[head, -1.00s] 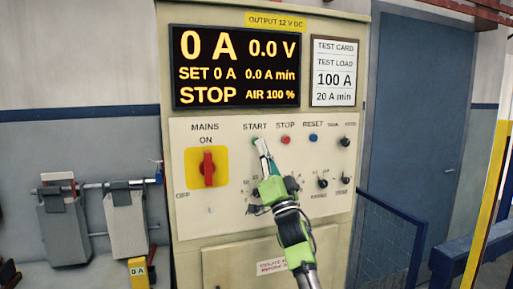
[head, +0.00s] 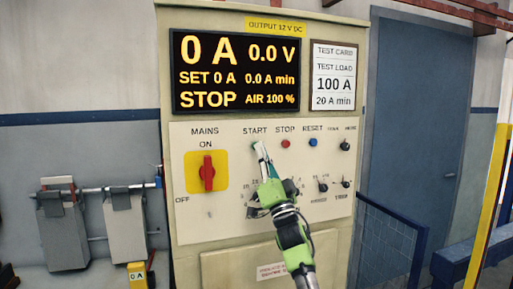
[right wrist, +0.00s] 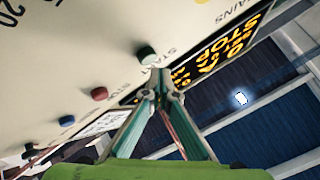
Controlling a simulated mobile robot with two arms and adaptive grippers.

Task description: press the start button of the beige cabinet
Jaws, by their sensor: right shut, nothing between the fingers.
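The beige cabinet (head: 183,160) stands in front of me in the head view. Its display (head: 236,69) reads 0 A, 0.0 V and STOP. In the right wrist view the start button (right wrist: 147,55) stands out from the panel, just beyond and beside the fingertips. My right gripper (head: 263,156) is shut and empty, its fingers pointing at the panel; its tips also show in the right wrist view (right wrist: 160,82). I cannot tell whether they touch the button. My left gripper is not in view.
The red stop button (head: 286,143) and blue reset button (head: 313,142) are right of the start button. The red mains switch (head: 207,172) is on the left, its handle upright. Several knobs lie low right. A blue railing (head: 390,240) stands right of the cabinet.

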